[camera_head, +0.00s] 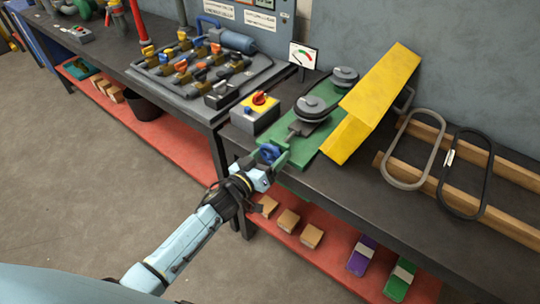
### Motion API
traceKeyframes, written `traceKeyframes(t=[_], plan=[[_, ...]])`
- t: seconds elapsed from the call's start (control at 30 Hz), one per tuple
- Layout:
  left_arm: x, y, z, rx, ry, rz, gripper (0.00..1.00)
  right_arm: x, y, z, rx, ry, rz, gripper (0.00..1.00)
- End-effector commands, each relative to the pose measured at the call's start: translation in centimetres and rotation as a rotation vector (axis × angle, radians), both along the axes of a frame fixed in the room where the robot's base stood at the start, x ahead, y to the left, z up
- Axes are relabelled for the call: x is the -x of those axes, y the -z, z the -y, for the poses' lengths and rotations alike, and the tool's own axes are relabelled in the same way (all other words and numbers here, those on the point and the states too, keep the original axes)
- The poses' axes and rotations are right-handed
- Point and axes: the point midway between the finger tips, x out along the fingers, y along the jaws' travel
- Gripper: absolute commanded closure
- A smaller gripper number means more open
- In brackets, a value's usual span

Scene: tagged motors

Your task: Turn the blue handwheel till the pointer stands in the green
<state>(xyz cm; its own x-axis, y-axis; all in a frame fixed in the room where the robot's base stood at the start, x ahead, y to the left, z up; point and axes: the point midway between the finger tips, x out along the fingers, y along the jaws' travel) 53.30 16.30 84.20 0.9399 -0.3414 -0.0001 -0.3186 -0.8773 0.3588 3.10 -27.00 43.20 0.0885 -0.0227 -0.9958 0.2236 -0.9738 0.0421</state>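The blue handwheel (268,152) is small and sits at the near left end of a green machine base (318,147) with two dark pulleys on it. My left gripper (270,163) reaches up from the lower left, with its tip right at the handwheel and partly covering it. I cannot tell whether its fingers are open or closed on the wheel. A white gauge (303,55) with a red and green scale stands behind the machine; its pointer is too small to read surely. My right gripper is not in view.
A yellow guard (375,102) stands tilted over the machine's right side. Belt loops (413,150) hang over wooden rails at right. A tray of tagged motors (204,68) lies at the back left.

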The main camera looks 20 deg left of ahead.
Motion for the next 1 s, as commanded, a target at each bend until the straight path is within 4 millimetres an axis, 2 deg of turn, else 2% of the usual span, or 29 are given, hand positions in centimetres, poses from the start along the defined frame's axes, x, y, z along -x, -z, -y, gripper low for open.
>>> traceKeyframes(t=[0.03,0.17,0.2,0.57,1.0], plan=[[0.01,0.01,0.0,0.0,0.0,0.0,0.35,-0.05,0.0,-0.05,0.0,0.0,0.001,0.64],[0.02,0.01,0.0,0.0,0.0,0.0,0.52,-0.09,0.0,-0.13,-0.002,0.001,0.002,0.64],[0.02,0.01,0.0,0.0,0.0,0.0,0.54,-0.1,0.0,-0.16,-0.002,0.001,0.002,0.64],[0.03,0.0,-0.01,-0.069,0.0,0.025,0.54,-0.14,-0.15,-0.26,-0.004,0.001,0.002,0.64],[0.02,0.0,-0.03,-0.406,0.0,0.147,0.54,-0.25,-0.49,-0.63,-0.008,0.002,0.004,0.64]])
